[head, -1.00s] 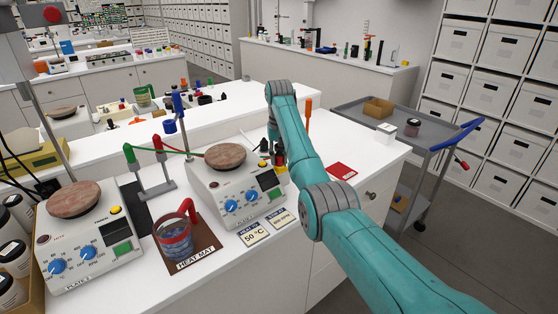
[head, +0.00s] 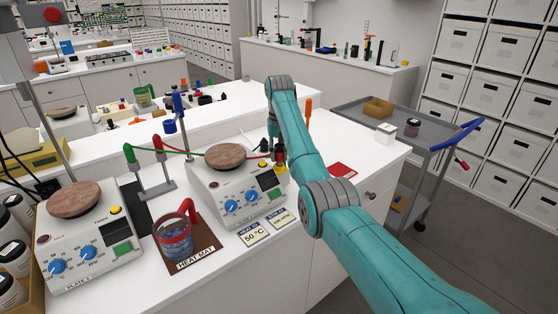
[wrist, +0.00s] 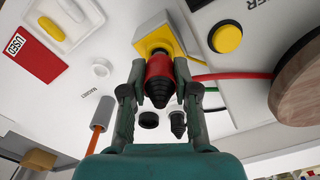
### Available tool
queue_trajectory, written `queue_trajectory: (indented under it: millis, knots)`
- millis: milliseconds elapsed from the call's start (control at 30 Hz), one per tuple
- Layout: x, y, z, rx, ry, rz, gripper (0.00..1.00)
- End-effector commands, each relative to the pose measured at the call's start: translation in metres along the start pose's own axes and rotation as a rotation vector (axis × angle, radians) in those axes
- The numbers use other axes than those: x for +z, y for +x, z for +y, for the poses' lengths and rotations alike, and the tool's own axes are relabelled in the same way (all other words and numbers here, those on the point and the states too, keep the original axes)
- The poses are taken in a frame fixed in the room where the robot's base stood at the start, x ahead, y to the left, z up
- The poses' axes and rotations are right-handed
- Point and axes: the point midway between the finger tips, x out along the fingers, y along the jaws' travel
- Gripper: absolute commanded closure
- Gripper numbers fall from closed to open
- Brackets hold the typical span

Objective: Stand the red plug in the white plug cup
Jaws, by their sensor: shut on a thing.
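The red plug (wrist: 160,70), a red body with a black tapered end, is between the fingers of my gripper (wrist: 162,92) in the wrist view. The gripper is shut on it. The plug overlaps a yellow and grey block (wrist: 152,38); I cannot tell whether they touch.
A dark tapered plug (wrist: 178,125) is beside the white-rimmed piece. Red (wrist: 230,76) and green (wrist: 222,108) leads run to the right. An orange-handled tool (wrist: 97,125) and a red card (wrist: 35,52) are at left.

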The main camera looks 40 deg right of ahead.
Motion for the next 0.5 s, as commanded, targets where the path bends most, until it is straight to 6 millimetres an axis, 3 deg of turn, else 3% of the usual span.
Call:
queue_trajectory:
  millis: [500]
  knots:
    - [0.0,-0.012,-0.002,0.0,-0.001,0.0,1.0]
